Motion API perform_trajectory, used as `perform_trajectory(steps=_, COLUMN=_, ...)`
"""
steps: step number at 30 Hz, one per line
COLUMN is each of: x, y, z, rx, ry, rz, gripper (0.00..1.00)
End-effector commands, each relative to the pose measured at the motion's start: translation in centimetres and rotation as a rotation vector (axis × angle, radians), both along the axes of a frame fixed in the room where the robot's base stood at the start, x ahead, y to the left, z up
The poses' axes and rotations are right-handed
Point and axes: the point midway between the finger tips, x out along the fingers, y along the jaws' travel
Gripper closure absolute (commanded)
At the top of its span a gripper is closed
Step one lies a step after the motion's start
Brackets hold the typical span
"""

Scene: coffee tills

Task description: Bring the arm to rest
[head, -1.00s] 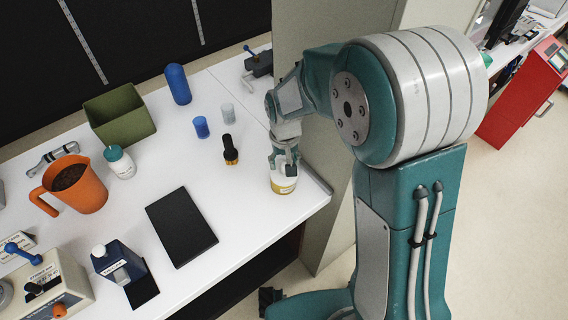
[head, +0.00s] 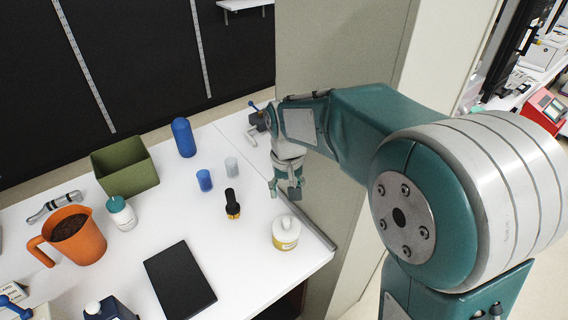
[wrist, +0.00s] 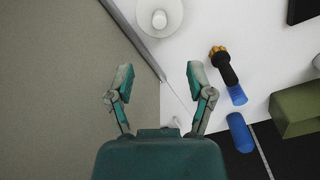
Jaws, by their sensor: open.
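My gripper (head: 287,188) is open and empty, raised above the right back part of the white table (head: 235,265). In the wrist view its two fingers (wrist: 160,82) are spread wide with nothing between them. A white jar with a yellow label (head: 286,234) stands upright near the table's right edge, apart from my gripper. It also shows in the wrist view (wrist: 159,18), beyond the fingertips. My arm reaches out from the right of the head view.
A green bin (head: 125,168), an orange jug (head: 75,238) and a black pad (head: 180,281) lie further left. A beige pillar (head: 340,60) stands close behind my arm.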

Motion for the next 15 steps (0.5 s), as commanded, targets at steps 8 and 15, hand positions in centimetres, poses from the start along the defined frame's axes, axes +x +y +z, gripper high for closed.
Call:
perform_trajectory(steps=8, x=-1.0, y=-1.1, z=1.5, rx=0.009, ry=-0.033, rz=-0.011, gripper=0.31)
perform_trajectory(steps=15, x=-5.4, y=-5.2, z=6.1, rx=0.033, ry=-0.157, rz=-0.048, gripper=0.31)
